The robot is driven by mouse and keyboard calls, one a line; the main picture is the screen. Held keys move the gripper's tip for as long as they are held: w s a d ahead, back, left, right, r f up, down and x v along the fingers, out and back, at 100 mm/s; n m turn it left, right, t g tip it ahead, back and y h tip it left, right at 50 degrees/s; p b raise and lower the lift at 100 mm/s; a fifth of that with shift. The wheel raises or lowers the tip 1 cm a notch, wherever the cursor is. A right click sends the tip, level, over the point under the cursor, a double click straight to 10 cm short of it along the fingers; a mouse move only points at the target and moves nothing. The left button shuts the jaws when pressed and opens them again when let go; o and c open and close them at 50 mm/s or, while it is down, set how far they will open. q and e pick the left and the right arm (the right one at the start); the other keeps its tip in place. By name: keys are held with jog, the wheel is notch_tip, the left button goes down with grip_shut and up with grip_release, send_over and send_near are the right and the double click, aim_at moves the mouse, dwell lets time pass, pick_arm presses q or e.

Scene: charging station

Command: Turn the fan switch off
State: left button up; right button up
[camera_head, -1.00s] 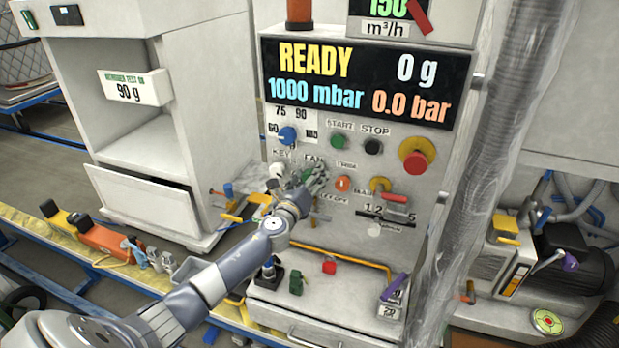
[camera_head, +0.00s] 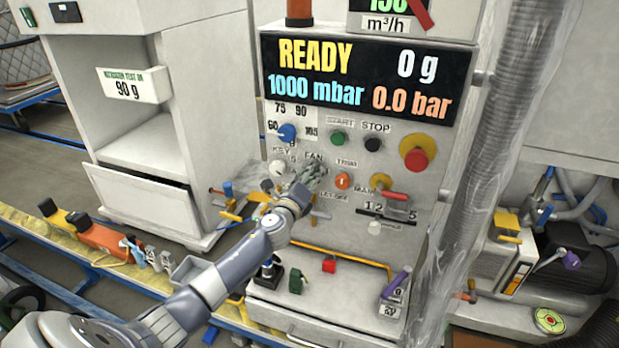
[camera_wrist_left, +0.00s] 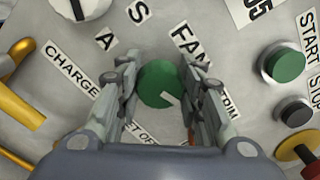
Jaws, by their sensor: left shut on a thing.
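The fan switch is a round green knob with a white pointer mark, under the FAN label, and it shows in the left wrist view (camera_wrist_left: 158,86). In the head view my gripper hides it. My left gripper (camera_head: 314,170) reaches the panel below the FAN label (camera_head: 314,156). In the left wrist view its two fingers (camera_wrist_left: 157,78) stand on either side of the green knob, shut on it. The white mark points to the lower right in that view. My right gripper is in neither view.
Close by on the control panel (camera_head: 345,222) are a blue knob (camera_head: 287,133), the white KEY knob (camera_head: 277,168), an orange button (camera_head: 342,181), a green START button (camera_head: 338,138) and a red emergency stop (camera_head: 415,158). A ribbed hose (camera_head: 500,130) hangs at the right.

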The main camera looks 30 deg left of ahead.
pick_arm(q)
jog(key=n+b, duration=0.1)
jog(key=n, duration=0.6)
jog(key=shift+n, duration=0.3)
jog(key=n, duration=0.4)
jog(key=shift+f+b, duration=0.1)
jog(key=shift+b, duration=0.25)
jog(key=shift+n, duration=1.6)
jog(key=o, duration=1.1)
jog(key=shift+a, duration=0.1)
jog(key=v, duration=1.2)
jog(key=shift+f, duration=0.15)
